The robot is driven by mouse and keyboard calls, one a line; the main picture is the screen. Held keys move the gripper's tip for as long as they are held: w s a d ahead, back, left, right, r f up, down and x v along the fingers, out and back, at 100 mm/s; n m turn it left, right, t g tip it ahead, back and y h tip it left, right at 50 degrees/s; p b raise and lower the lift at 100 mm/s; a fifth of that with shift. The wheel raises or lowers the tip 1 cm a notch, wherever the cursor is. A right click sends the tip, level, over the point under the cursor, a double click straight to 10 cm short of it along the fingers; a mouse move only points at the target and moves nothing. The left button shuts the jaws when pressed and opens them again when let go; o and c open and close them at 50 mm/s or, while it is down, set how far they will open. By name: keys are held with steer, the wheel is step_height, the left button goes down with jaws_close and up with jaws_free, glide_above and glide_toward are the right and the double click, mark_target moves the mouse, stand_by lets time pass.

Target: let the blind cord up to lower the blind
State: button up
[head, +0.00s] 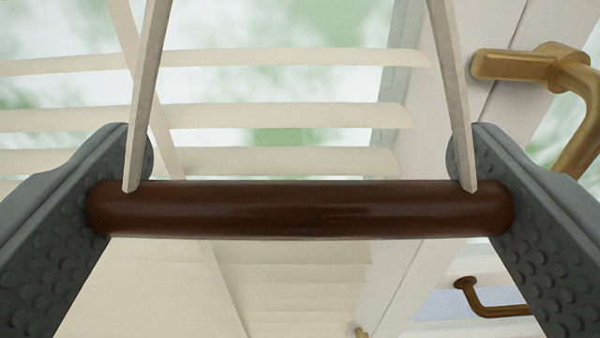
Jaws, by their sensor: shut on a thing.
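My gripper (300,212) is shut on a dark brown bar (300,210), with one grey finger pad against each end. The bar lies level across the middle of the head view. Two pale flat cords (150,90) run from near its ends up out of the picture, the other one at the right (452,90). Behind them is the cream slatted blind (285,116), with gaps between its upper slats and closely stacked slats below the bar. The top of the blind is out of view.
A white window frame (435,125) stands behind at the right. A brass handle (515,65) juts out at the upper right, close to the right finger. Another brass handle (490,310) shows at the lower right. Blurred green shows through the glass.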

mark_target(299, 193)
steer(key=shift+r, duration=2.05)
steer(key=o, duration=1.1)
steer(key=shift+s, duration=0.1)
steer(key=s, duration=1.7)
steer(key=shift+s, duration=0.15)
